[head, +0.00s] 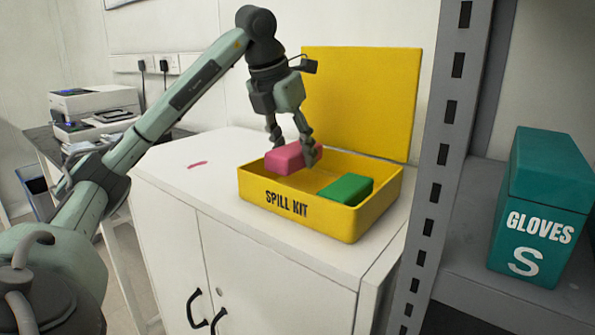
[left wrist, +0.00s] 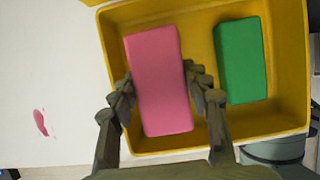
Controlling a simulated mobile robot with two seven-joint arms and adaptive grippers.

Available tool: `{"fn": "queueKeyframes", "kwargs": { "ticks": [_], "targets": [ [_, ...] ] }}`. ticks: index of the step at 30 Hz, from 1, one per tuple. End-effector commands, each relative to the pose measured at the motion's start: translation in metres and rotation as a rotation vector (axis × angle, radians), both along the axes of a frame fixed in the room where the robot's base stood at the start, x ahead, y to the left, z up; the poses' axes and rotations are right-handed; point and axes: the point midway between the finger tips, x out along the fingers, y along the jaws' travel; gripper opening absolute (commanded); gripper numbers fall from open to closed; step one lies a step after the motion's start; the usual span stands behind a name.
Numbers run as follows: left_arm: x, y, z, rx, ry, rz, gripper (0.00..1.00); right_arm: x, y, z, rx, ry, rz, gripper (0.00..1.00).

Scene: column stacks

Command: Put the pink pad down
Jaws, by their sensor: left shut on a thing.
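The pink pad (head: 287,158) is a rounded block held in my left gripper (head: 296,150). The gripper is shut on it, one finger on each side. The pad is over the left part of the open yellow spill kit box (head: 357,222); I cannot tell whether it touches the floor of the box. In the left wrist view the pink pad (left wrist: 158,82) lies between the fingers (left wrist: 160,92), beside a green pad (left wrist: 241,60) that lies in the right part of the box. My right gripper is not in view.
The box stands on a white cabinet (head: 215,170), its yellow lid (head: 360,95) raised behind. A pink smear (head: 197,165) marks the cabinet top on the left. A grey perforated rack post (head: 440,150) and a teal gloves box (head: 540,205) are at right.

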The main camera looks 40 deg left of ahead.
Motion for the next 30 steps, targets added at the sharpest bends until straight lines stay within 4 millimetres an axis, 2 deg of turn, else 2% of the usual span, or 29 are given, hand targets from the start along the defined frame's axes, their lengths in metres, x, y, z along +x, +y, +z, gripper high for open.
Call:
{"fn": "queueKeyframes", "kwargs": {
  "ticks": [4, 7, 11, 27, 28, 30],
  "targets": [
    [0.004, -0.004, -0.010, 0.000, 0.001, 0.002, 0.24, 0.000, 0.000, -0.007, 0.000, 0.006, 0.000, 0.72],
    [0.003, -0.004, -0.028, 0.001, 0.004, 0.002, 0.24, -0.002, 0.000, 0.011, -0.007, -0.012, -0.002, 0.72],
    [0.003, -0.004, -0.042, 0.001, 0.002, 0.003, 0.24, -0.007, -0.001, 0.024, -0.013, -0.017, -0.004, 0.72],
    [0.003, -0.004, -0.047, 0.001, 0.000, 0.001, 0.24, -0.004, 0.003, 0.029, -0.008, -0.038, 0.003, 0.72],
    [0.003, -0.004, -0.047, 0.001, 0.000, 0.001, 0.48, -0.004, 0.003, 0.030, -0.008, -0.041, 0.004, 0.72],
    [0.003, -0.004, -0.047, 0.001, 0.000, 0.001, 0.57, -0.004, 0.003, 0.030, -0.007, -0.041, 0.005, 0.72]
  ]
}}
